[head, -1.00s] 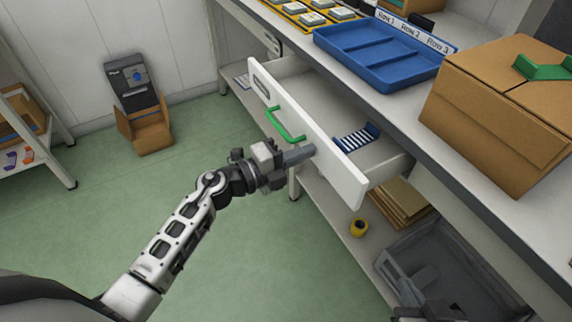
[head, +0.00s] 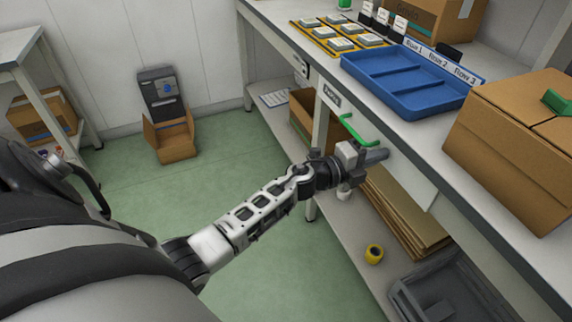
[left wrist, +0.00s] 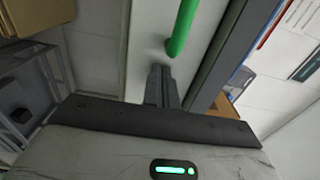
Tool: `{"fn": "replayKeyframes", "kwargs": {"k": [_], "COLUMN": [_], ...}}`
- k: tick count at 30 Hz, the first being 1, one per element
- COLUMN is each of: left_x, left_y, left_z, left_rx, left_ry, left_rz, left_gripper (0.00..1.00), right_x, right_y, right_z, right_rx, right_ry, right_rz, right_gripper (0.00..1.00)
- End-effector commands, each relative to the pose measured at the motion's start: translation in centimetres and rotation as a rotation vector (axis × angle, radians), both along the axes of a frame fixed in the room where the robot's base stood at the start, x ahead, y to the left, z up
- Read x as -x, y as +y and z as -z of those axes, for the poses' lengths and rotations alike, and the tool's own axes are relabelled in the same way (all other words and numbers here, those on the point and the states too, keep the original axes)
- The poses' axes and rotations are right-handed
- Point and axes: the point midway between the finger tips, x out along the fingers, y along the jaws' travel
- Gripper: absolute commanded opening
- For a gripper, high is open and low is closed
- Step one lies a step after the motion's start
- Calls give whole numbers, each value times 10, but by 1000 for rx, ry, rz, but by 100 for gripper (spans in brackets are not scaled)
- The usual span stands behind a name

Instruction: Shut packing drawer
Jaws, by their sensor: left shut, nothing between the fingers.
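The packing drawer's white front (head: 412,183) sits in under the counter edge, and its inside no longer shows. It looks flush or nearly so; I cannot tell whether a small gap is left. Its green handle (head: 358,130) is at the front's left part. My left gripper (head: 376,155) is shut and empty, with its fingertips at the drawer front, right of the handle. In the left wrist view the shut fingers (left wrist: 161,85) point at the white front (left wrist: 146,38), beside the green handle (left wrist: 183,28). My right gripper is not in view.
A blue tray (head: 405,103) and a cardboard box (head: 515,145) stand on the counter above. A lower shelf holds flat cardboard (head: 408,220), a yellow roll (head: 374,253) and a grey bin (head: 402,290).

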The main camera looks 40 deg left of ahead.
Motion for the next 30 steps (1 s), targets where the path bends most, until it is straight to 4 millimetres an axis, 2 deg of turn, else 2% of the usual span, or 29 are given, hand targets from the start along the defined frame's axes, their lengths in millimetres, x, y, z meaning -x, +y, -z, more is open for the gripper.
{"fn": "replayKeyframes", "kwargs": {"k": [8,14,19,24,30], "left_x": [-4,3,23,60,93], "left_y": [-5,-1,11,31,49], "left_z": [-5,-5,-4,-1,-1], "left_rx": [3,3,1,-1,1], "left_ry": [-8,-8,-4,-3,-3], "left_rz": [0,4,14,16,16], "left_gripper": [0,0,0,0,0], "right_x": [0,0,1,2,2], "right_y": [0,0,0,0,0], "right_z": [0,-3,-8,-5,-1], "right_rx": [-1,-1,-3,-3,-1], "right_ry": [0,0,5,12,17], "right_rz": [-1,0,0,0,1], "right_gripper": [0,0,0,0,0]}}
